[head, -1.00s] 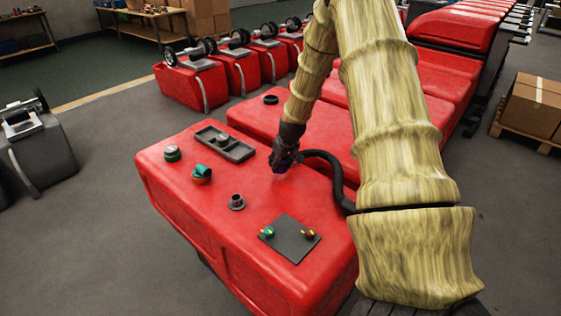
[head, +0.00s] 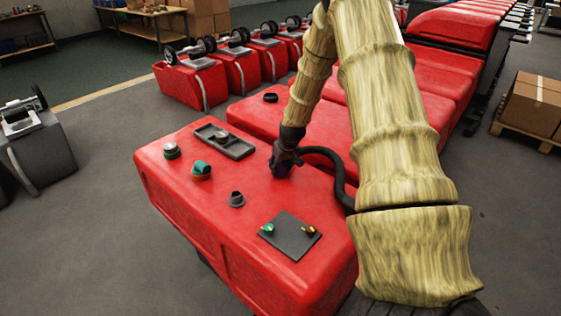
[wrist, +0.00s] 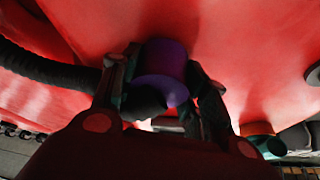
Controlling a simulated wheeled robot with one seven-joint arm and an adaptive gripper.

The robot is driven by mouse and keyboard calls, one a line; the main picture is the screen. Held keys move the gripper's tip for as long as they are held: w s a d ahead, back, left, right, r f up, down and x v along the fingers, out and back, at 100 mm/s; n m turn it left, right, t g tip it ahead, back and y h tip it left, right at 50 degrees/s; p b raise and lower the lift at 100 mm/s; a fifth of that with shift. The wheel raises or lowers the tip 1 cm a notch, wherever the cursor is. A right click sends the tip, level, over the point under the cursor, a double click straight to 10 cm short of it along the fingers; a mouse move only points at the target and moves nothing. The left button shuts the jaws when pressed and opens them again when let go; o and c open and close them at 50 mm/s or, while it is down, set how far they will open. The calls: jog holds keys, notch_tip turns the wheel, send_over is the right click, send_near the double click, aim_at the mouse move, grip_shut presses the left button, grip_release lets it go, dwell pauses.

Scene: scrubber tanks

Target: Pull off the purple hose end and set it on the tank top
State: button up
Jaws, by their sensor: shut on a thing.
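My gripper (head: 284,163) is shut on the purple hose end (wrist: 163,65), with one finger on each side of it in the wrist view. In the head view the gripper is low over the red tank top (head: 165,183), near its far right edge. The purple end is mostly hidden by the fingers there. It looks at or very near the surface; I cannot tell if it touches. The black hose (head: 325,152) curves from it to the right and down behind my arm. A bare grey fitting (head: 236,199) stands on the tank top, apart from the hose end.
A teal cap on an orange base (head: 202,170), a grey knob (head: 171,151) and a dark tray (head: 225,143) are to the left. A dark plate (head: 290,237) with two small valves is nearer. Bare red surface lies around the gripper. More red tanks stand behind.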

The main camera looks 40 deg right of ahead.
jog(key=shift+f, duration=0.4)
jog(key=o, duration=1.7)
jog(key=shift+c, duration=0.2)
jog(key=shift+r, duration=0.1)
jog(key=shift+r+p, duration=2.8)
jog(key=shift+r, duration=1.15)
